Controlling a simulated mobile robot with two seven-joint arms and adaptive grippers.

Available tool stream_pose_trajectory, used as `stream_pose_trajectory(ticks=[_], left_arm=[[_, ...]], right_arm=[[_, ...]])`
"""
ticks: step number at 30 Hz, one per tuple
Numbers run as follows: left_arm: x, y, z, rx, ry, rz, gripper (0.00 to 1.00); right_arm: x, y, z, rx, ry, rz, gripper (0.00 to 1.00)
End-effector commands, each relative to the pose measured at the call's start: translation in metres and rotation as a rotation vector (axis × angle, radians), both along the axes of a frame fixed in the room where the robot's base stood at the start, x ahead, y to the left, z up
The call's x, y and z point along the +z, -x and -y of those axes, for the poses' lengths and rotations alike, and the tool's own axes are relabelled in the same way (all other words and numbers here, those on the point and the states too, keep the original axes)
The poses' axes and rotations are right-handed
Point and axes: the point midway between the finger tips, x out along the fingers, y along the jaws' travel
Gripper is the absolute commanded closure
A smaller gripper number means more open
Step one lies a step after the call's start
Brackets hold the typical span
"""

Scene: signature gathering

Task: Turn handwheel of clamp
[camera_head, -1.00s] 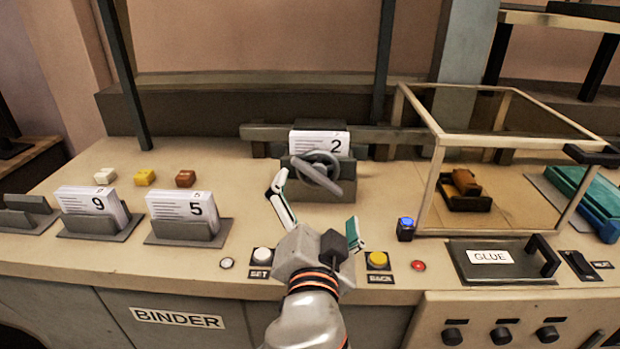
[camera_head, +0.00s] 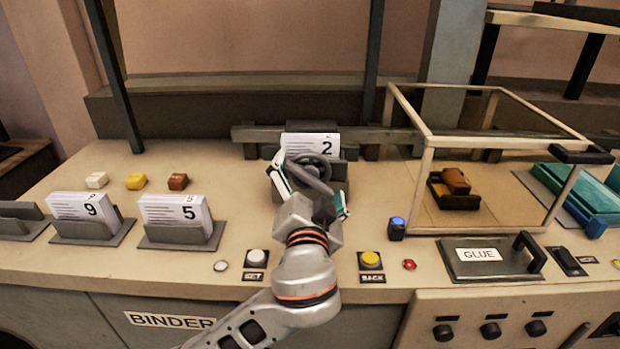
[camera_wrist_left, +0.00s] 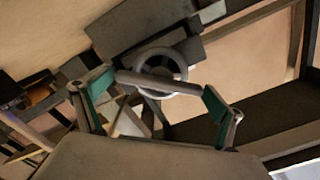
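The clamp's grey handwheel (camera_head: 316,161) faces me at the middle of the bench, in front of the clamp. A block of pages marked 2 (camera_head: 311,143) stands upright behind it. My left gripper (camera_head: 311,192) is open, with its teal-padded fingers spread either side of the wheel's lower part. In the left wrist view, the wheel (camera_wrist_left: 182,64) shows as a ring with a bar across its near side, between and beyond the open fingertips (camera_wrist_left: 157,95). I cannot tell whether a finger touches it. The gripper hides part of the clamp. My right gripper is not in view.
Page blocks marked 9 (camera_head: 85,208) and 5 (camera_head: 176,212) stand in holders at left. A white button (camera_head: 257,257) and a yellow button (camera_head: 370,258) lie near the front edge. A framed clear case (camera_head: 428,165) and the GLUE lid (camera_head: 485,268) are at right.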

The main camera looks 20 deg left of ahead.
Motion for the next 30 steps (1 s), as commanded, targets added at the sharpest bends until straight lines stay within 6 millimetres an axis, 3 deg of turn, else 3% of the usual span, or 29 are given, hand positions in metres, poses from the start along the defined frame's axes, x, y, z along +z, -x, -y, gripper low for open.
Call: stream_pose_trajectory(ticks=[1,3,13,23,24,25,30], left_arm=[[0.0,0.0,0.0,0.0,0.0,0.0,0.23],[0.0,0.0,0.0,0.0,0.0,0.0,0.36],[0.001,0.0,0.0,0.001,-0.072,-0.024,0.36],[0.0,0.0,0.0,0.002,-0.097,-0.027,0.36],[0.0,0.0,0.0,0.002,-0.097,-0.027,0.07],[0.0,0.0,0.0,0.002,-0.097,-0.027,0.0],[0.0,0.0,0.0,0.001,-0.096,-0.027,0.0]], right_arm=[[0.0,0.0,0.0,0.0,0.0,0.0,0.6],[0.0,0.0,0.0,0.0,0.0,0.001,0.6],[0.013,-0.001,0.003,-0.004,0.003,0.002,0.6],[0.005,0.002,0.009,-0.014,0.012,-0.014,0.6],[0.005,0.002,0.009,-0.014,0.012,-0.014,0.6],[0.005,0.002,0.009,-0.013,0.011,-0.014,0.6],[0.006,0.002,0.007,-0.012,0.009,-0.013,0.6]])
